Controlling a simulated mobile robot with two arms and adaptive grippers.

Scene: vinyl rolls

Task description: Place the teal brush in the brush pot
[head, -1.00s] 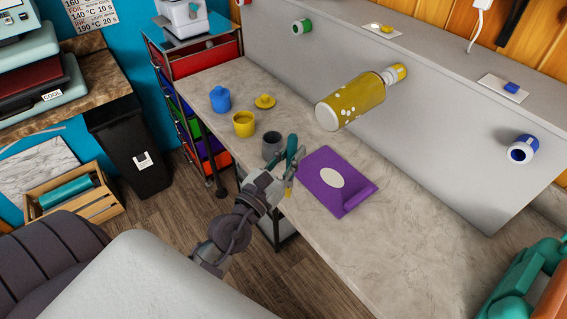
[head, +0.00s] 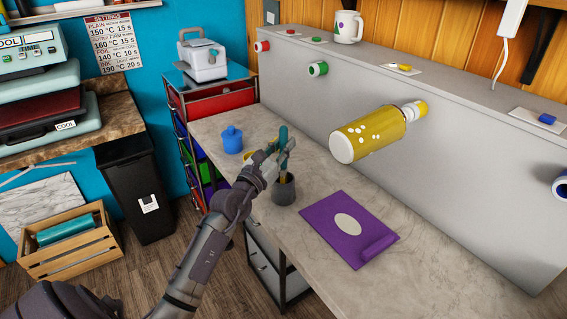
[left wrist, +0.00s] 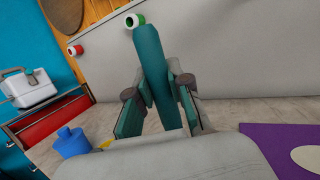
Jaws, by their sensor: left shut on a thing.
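The teal brush (head: 283,135) stands roughly upright in my left gripper (head: 279,156), which is shut on it. In the left wrist view the brush (left wrist: 152,62) rises between the two fingers (left wrist: 160,105). The dark grey brush pot (head: 285,191) stands on the bench directly below the gripper. The yellowish lower end of the brush shows at the pot's mouth; I cannot tell how far it reaches inside. The pot is not visible in the left wrist view. My right gripper is not in view.
A purple sheet (head: 325,220) with a roll lies right of the pot. A blue jar (head: 232,140) stands behind left, and yellow pieces are mostly hidden behind the gripper. A yellow roll (head: 368,135) juts from the grey panel. The bench's front right is clear.

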